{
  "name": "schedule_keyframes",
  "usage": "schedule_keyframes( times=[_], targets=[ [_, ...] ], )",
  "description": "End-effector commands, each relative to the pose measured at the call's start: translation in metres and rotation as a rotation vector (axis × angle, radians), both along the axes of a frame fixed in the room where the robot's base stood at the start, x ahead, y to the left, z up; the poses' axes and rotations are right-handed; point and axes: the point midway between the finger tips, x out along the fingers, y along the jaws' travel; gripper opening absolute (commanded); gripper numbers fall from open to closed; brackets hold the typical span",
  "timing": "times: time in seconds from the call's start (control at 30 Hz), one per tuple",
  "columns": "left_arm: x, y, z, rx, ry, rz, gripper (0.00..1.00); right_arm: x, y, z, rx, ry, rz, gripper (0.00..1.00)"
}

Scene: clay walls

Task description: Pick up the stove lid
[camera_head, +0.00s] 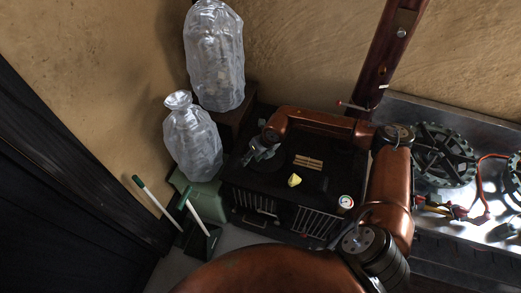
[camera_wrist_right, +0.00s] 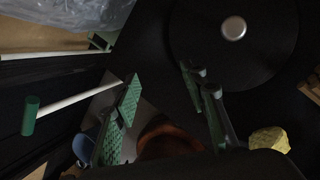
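The stove lid (camera_wrist_right: 268,55) is a flat, dark round disc with a silver knob at its centre. It lies on top of the black stove (camera_head: 325,183). In the head view the lid (camera_head: 264,166) is hard to make out against the black top and is partly hidden by my right gripper (camera_head: 261,151). My right gripper is above the left part of the stove, its two fingers apart with nothing between them. In the wrist view the fingers (camera_wrist_right: 202,82) point toward the lid's lower left edge, apart from the knob. My left gripper is not in view.
A yellow lump (camera_head: 294,180), small wooden sticks (camera_head: 308,162) and a round gauge (camera_head: 345,201) are on the stove. Two clear wrapped bottles (camera_head: 214,58) (camera_head: 192,142) stand to the left. A metal counter (camera_head: 485,115) is at right.

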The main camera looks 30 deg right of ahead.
Motion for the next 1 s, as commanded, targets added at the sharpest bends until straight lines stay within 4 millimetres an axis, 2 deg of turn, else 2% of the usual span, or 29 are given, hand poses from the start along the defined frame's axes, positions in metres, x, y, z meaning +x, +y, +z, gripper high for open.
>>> schedule_keyframes(
  times=[0.03, 0.1, 0.2, 0.57, 0.8, 1.0],
  targets=[
    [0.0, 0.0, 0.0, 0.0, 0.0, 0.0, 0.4, 0.005, -0.029, 0.004, -0.079, 0.009, -0.021, 0.4],
    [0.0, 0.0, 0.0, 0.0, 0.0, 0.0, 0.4, 0.009, -0.059, 0.007, -0.158, 0.021, -0.046, 0.4],
    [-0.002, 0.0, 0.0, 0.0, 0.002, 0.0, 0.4, 0.011, -0.08, 0.008, -0.221, 0.034, -0.066, 0.4],
    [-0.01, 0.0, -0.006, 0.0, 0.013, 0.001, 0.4, 0.023, -0.085, -0.026, -0.235, 0.038, -0.065, 0.4],
    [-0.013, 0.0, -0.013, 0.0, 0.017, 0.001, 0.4, 0.031, -0.088, -0.059, -0.234, 0.038, -0.066, 0.4],
    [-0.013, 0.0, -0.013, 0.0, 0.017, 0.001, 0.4, 0.033, -0.09, -0.065, -0.233, 0.037, -0.068, 0.4]
  ],
)
